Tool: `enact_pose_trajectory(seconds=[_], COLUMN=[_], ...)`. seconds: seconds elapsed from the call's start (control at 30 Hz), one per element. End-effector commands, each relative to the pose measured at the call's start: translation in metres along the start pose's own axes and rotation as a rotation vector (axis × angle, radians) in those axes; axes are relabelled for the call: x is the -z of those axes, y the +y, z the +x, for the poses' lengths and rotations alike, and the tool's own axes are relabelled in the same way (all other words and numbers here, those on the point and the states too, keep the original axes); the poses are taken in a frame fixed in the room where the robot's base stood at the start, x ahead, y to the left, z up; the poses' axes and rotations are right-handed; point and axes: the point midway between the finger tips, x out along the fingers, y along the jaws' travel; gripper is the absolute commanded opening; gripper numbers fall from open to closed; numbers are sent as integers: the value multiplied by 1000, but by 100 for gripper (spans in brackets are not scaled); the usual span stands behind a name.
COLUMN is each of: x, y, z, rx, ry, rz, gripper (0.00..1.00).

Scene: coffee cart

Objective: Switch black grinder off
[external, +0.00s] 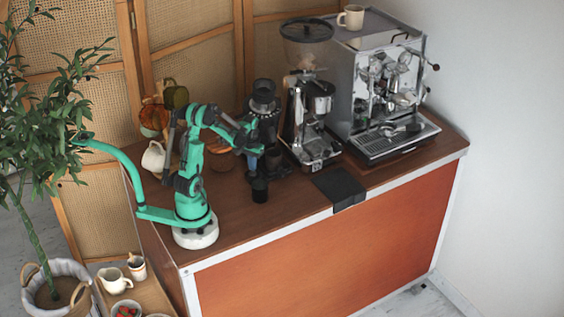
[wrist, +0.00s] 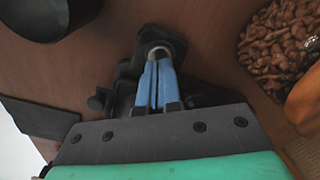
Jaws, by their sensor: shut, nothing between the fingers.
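The black grinder (external: 264,97) stands on the wooden cart top, left of the tall chrome grinder. My gripper (external: 256,149) is at its front left side, low on its body, and partly covers it. In the wrist view my gripper (wrist: 154,62) has its two blue fingers shut together with nothing between them. The fingertips are over or against a dark part (wrist: 128,72) with a round metallic piece at the tips. I cannot tell whether they touch it. The grinder's switch and its position cannot be made out.
A black cup (external: 260,190) stands in front of the grinder. A chrome grinder (external: 298,105) and espresso machine (external: 378,75) stand to the right. A black mat (external: 340,185) lies at the front edge. Brown beans (wrist: 280,45) are close at the wrist view's right.

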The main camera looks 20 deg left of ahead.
Motion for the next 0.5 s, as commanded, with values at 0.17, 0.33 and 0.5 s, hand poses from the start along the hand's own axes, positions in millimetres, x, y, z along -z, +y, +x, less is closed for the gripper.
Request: enact_pose_trajectory(seconds=[0.17,0.33,0.5], x=[0,0,-1], y=[0,0,0], z=[-8,-13,-27], rx=[0,0,0], ry=[0,0,0], rz=[0,0,0], gripper=[0,0,0])
